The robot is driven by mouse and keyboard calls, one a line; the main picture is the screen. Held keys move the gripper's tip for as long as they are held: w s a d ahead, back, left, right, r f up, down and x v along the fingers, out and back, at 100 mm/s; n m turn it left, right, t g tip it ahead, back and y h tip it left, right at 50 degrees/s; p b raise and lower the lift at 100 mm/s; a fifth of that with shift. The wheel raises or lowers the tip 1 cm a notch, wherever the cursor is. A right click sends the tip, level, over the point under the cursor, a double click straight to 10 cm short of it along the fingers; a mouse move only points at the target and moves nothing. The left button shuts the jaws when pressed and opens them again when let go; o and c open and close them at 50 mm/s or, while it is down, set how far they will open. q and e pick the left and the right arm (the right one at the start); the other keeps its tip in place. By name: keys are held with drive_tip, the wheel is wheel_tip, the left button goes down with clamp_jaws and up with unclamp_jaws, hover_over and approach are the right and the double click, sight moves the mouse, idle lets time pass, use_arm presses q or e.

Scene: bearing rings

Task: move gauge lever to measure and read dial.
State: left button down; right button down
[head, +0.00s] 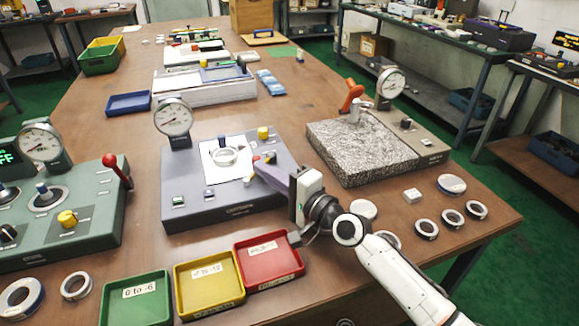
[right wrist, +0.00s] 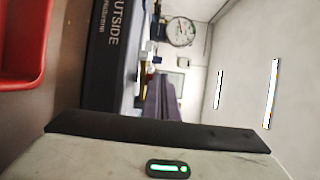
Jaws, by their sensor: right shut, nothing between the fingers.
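The middle gauge station (head: 225,205) is a grey box with a round dial (head: 173,117) on a post; its label ends in "OUTSIDE" in the right wrist view (right wrist: 112,25). A bearing ring (head: 224,156) lies on its white plate. My right gripper (head: 262,168) is shut and empty, at the right side of this station, just above its top. A small red and yellow part shows beside the fingertips; I cannot tell whether they touch. The dial also shows in the right wrist view (right wrist: 181,30), its reading too small to tell. My left gripper is not in view.
A left station has a red lever (head: 117,170) and a dial (head: 41,142). A right station has a granite slab (head: 360,150), an orange lever (head: 352,95) and a dial (head: 391,83). Green (head: 137,318), yellow (head: 210,308) and red (head: 270,278) trays line the front. Loose rings lie right.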

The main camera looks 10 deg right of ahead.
drive_tip(key=shift+w+a, duration=0.25)
drive_tip(key=shift+a, duration=0.25)
drive_tip(key=shift+w+a, duration=0.25)
drive_tip(key=shift+a, duration=0.2)
drive_tip(key=v, duration=1)
drive_tip(key=shift+s, duration=0.15)
drive_tip(key=shift+f, duration=0.1)
